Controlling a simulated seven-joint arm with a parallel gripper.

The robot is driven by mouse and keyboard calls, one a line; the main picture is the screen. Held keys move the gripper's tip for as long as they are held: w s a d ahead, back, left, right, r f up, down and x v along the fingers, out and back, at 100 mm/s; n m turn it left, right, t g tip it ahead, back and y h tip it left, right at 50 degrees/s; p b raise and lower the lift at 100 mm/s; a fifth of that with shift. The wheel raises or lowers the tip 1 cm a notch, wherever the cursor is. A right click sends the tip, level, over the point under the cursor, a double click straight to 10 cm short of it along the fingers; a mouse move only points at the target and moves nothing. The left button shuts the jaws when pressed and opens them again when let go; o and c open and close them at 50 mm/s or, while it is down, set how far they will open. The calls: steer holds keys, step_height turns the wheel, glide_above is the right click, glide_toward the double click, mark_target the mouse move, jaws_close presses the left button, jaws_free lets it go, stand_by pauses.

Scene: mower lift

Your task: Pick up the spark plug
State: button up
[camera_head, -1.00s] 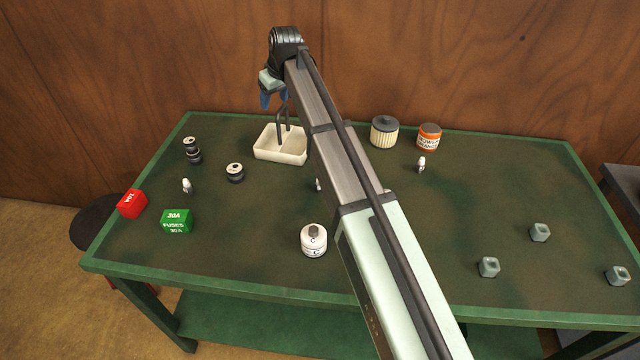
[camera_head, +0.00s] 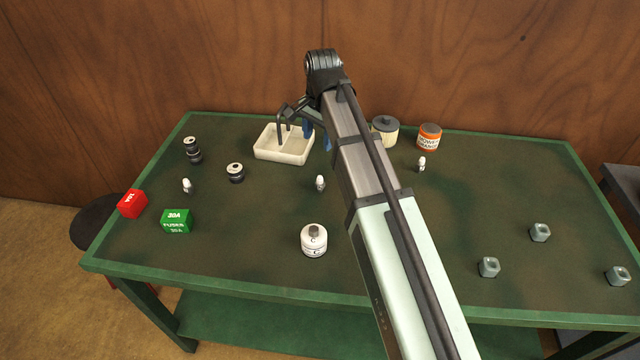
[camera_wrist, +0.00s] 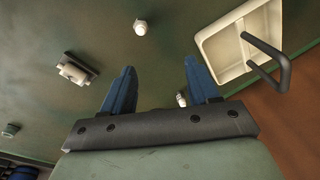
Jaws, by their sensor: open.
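Several small white spark plugs stand on the bench. One is in the middle (camera_head: 320,183), one at the left (camera_head: 187,185) and one at the right (camera_head: 421,164). My gripper (camera_head: 317,136) is in the air at the back of the bench, right of the tray, above and behind the middle plug. In the wrist view its blue fingers (camera_wrist: 159,64) are apart with nothing between the tips. A white plug (camera_wrist: 140,27) shows beyond the fingertips, and another (camera_wrist: 181,99) shows beside the right finger's base, partly hidden. I cannot tell which plug the task means.
A cream tray (camera_head: 270,156) with a dark handle stands close to my gripper. A white canister (camera_head: 314,240) is in front. A filter (camera_head: 385,131), partly behind my arm, and an orange can (camera_head: 429,137) stand at the back. Red (camera_head: 132,204) and green boxes (camera_head: 177,221) are left.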

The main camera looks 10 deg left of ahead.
mark_target(320, 176)
steer(key=f+m, duration=0.2)
steer(key=m, duration=0.1)
steer(key=s+f+m, duration=0.1)
steer(key=f+m, duration=0.2)
steer(key=m, duration=0.1)
steer(key=s+d+f+m+g, duration=0.1)
steer(key=f+m, duration=0.2)
steer(key=m, duration=0.1)
steer(key=shift+d+f+h, duration=0.1)
steer(key=shift+f+h, duration=0.15)
steer(key=shift+h, duration=0.05)
steer(key=shift+a+f, duration=0.15)
steer(key=shift+f, duration=1.25)
steer(key=shift+a+f, duration=0.15)
steer(key=shift+f, duration=1.25)
jaws_close()
steer(key=shift+r, duration=0.2)
